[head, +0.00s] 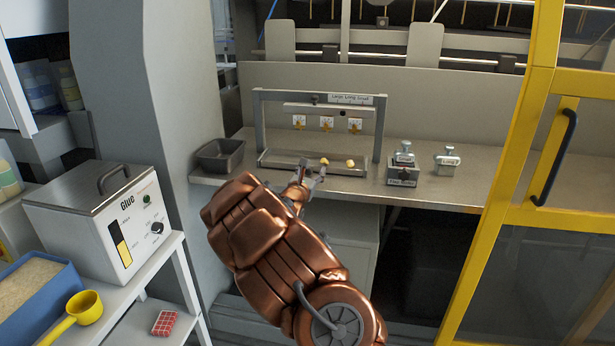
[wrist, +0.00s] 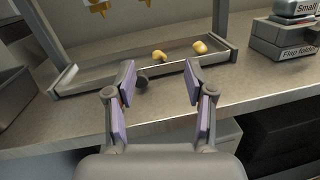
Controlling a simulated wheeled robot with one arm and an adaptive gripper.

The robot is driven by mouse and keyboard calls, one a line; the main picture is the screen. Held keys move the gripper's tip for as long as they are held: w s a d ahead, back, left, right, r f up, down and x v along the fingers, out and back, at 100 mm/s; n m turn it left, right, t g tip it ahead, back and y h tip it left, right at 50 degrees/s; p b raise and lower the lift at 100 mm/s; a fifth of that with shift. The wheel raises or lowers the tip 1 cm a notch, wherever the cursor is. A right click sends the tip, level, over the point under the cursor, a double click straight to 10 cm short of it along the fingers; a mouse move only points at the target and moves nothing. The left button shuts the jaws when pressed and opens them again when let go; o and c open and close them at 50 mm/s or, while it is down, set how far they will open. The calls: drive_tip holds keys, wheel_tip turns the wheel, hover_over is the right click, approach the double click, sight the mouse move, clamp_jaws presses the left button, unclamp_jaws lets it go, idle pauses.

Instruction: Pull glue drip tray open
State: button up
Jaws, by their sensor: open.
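The glue drip tray (head: 285,159) is a shallow grey metal tray on the bench under the glue nozzle frame. Two yellow glue blobs lie in it. In the wrist view the tray (wrist: 105,79) spans the upper middle, and a dark round knob (wrist: 143,81) stands at its front edge. My gripper (head: 313,178) is at the tray's front edge in the head view. In the wrist view my gripper (wrist: 160,78) is open, with the knob showing between its fingertips, closer to the left one. Whether the fingers touch the knob cannot be told. Nothing is held.
The nozzle frame (head: 380,128) stands around the tray. A dark empty bin (head: 221,155) sits to its left. Labelled blocks (head: 403,172) stand to its right. A yellow guard door (head: 520,150) is at right, and a glue unit (head: 105,215) at left.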

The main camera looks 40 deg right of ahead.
sight(308, 172)
drive_tip(key=w+f+n+t+y, duration=0.2)
drive_tip(key=w+f+n, duration=0.15)
drive_tip(key=f, duration=0.25)
drive_tip(key=shift+p+x, duration=0.75)
drive_tip(key=shift+x, duration=2.85)
drive_tip(key=shift+w+a, duration=0.15)
clamp_jaws()
